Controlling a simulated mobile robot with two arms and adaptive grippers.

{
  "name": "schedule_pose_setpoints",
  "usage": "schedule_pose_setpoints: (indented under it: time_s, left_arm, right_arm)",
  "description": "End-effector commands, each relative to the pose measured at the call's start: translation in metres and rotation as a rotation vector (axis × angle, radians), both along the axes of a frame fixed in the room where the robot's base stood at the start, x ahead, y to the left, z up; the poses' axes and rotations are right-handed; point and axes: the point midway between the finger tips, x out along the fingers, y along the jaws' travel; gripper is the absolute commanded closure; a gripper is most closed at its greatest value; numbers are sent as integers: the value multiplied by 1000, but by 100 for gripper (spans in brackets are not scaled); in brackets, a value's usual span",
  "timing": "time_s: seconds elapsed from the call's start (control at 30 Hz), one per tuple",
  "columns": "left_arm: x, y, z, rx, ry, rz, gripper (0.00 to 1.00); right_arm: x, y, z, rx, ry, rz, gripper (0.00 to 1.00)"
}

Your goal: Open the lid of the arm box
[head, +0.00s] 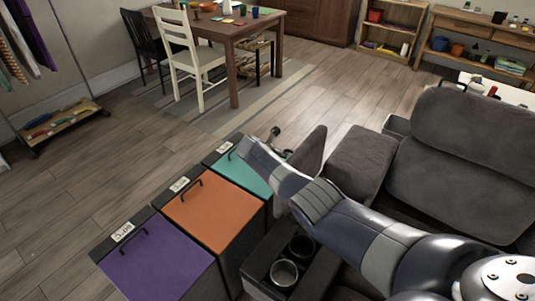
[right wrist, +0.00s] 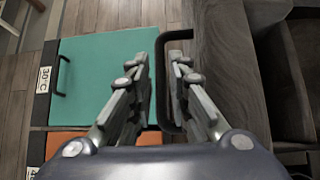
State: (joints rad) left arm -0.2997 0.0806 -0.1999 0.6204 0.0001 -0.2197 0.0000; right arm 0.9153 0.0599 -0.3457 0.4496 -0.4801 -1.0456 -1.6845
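The arm box (head: 262,285) is the dark console at the sofa's left side, with two round cup holders. A grey panel (head: 311,152), apparently its lid, stands tilted beyond my right forearm; how far it is raised is unclear. In the right wrist view the panel (right wrist: 222,60) is at right, with a black U-shaped handle (right wrist: 175,128) on its left side. My arm hides part of the box in the head view. My left gripper is out of view.
Bins with purple (head: 160,265), orange (head: 213,212) and teal (head: 237,168) lids stand left of the box. The grey sofa (head: 460,145) is on the right. A dining table (head: 225,30) and white chair (head: 185,50) stand farther back, with open floor between.

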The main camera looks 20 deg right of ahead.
Motion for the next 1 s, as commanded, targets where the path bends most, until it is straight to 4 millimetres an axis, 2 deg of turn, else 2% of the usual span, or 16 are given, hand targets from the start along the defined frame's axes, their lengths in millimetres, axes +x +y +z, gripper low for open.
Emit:
schedule_pose_setpoints:
  time_s: [0.37,0.8,1.0]
  left_arm:
    - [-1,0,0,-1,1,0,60]
    - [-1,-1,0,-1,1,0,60]
    - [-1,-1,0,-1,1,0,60]
  right_arm:
    - [-15,19,22,2,0,3,82]
    - [-37,56,66,1,-2,8,82]
    - [-42,63,74,0,0,9,82]
